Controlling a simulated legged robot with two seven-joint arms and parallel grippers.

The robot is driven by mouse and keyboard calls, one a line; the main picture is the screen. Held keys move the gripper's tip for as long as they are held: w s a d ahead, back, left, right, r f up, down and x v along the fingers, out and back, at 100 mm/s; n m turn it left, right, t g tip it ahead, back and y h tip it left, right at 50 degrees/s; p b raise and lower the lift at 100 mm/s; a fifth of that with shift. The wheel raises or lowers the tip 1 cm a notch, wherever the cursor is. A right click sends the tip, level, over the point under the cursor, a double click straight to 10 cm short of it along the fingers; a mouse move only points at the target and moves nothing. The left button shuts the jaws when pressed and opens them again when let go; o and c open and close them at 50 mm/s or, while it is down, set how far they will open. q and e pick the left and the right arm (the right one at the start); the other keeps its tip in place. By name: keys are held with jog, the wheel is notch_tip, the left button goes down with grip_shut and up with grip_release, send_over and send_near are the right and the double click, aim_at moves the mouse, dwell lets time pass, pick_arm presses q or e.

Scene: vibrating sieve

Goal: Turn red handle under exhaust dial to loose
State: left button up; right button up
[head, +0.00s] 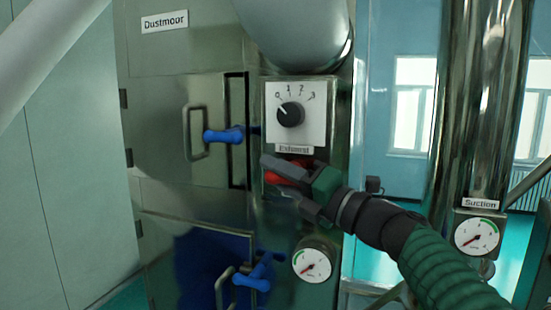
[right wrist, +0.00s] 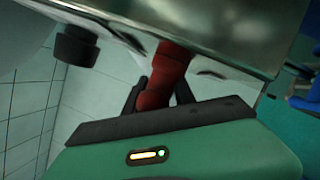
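The red handle (head: 287,171) sits on the metal cabinet face under the exhaust dial (head: 290,114) and its "Exhaust" label (head: 294,149). My right gripper (head: 271,175) comes in from the right, with its two dark fingers above and below the handle. The gripper partly hides the handle in the head view. In the right wrist view the red handle (right wrist: 163,78) stands between the two fingers (right wrist: 158,95), with a small gap at the right finger. The gripper looks open around it; firm contact does not show. My left gripper is not in view.
Two blue handles, the upper (head: 224,135) and lower (head: 252,283), are on cabinet doors at the left. A gauge (head: 312,264) sits below the gripper. A suction gauge (head: 477,238) is on a shiny pipe (head: 477,110) at the right.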

jog(key=shift+a+r, duration=0.1)
jog(key=shift+a, duration=0.3)
jog(key=shift+s+a, duration=0.2)
jog(key=shift+d, duration=0.45)
jog(key=shift+c, duration=1.3)
jog(key=shift+w+d, duration=0.15)
jog(key=shift+c, duration=1.3)
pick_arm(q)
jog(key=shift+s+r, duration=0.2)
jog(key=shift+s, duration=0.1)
pick_arm(e)
grip_shut()
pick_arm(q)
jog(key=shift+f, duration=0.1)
